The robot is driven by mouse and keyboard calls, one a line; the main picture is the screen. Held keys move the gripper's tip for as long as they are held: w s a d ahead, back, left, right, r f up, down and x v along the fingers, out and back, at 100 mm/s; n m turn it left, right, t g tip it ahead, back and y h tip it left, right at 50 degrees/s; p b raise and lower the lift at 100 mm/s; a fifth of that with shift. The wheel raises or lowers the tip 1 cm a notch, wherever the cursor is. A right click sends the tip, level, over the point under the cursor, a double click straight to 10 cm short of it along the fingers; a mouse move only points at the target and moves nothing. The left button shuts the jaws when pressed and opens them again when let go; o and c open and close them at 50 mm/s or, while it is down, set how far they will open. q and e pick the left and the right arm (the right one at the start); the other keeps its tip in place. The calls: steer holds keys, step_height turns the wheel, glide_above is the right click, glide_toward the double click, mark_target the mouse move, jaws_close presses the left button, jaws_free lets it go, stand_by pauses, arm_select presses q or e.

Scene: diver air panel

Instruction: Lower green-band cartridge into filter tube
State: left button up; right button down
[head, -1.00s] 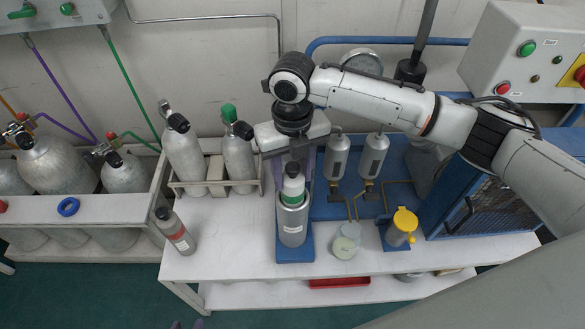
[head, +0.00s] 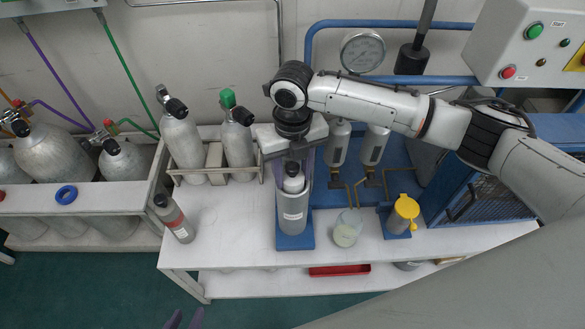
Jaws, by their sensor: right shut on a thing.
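The cartridge (head: 292,184) is upright in the mouth of the grey filter tube (head: 292,212). Only its pale upper part and dark top show. Its green band is out of sight, and its lower part is hidden by the tube. The tube stands on a blue base (head: 294,242) on the white bench. My right gripper (head: 294,174) points down over the tube and is shut on the cartridge's top.
A grey bottle with a red band (head: 174,219) stands left of the tube. A jar (head: 347,229) and a yellow-capped cup (head: 403,214) stand to the right. Two cylinders sit in a rack (head: 217,174) behind left. Bench is clear between bottle and tube.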

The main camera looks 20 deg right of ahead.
steer(key=shift+s+f, duration=0.1)
steer(key=shift+f, duration=0.35)
stand_by(0.3)
steer(key=c, duration=0.9)
jaws_free()
steer(key=shift+c, duration=0.2)
steer(key=shift+d+f, duration=0.1)
steer(key=shift+f, duration=0.05)
steer(key=shift+s+d, duration=0.1)
steer(key=shift+d, duration=0.1)
steer(key=r, duration=0.7)
steer(key=a+r, duration=0.1)
steer(key=r, duration=0.3)
steer(key=shift+a, duration=0.1)
